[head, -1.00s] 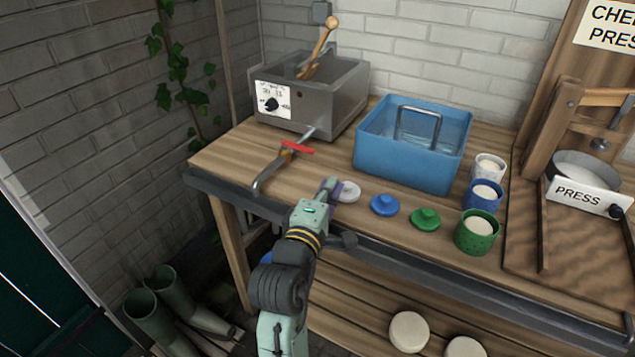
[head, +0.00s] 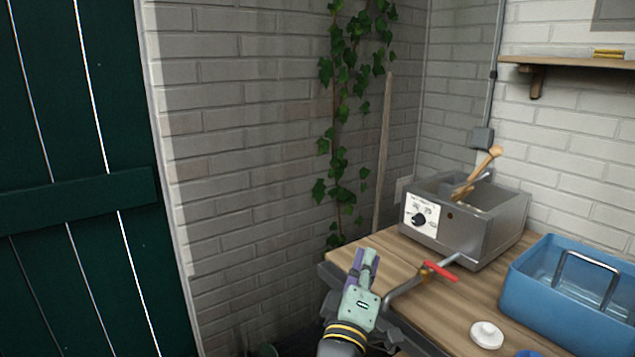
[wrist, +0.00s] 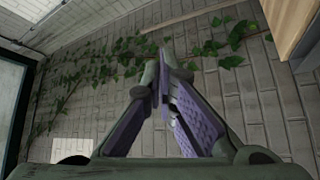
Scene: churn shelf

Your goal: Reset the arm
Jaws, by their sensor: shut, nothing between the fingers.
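My gripper (head: 367,262) is at the lower middle of the head view, above the left end of the wooden bench (head: 484,284). It points away from me towards the ivy-covered wall. In the wrist view its purple-padded fingers (wrist: 166,75) meet at the tips, with nothing between them. My gripper is apart from the red-handled tap (head: 440,271) to its right.
A grey metal vat (head: 477,238) with a wooden-handled tool stands on the bench. A blue tub (head: 549,311) and a white lid (head: 486,335) are further right. A green door (head: 75,230) is at the left. Ivy (head: 340,160) climbs the brick wall.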

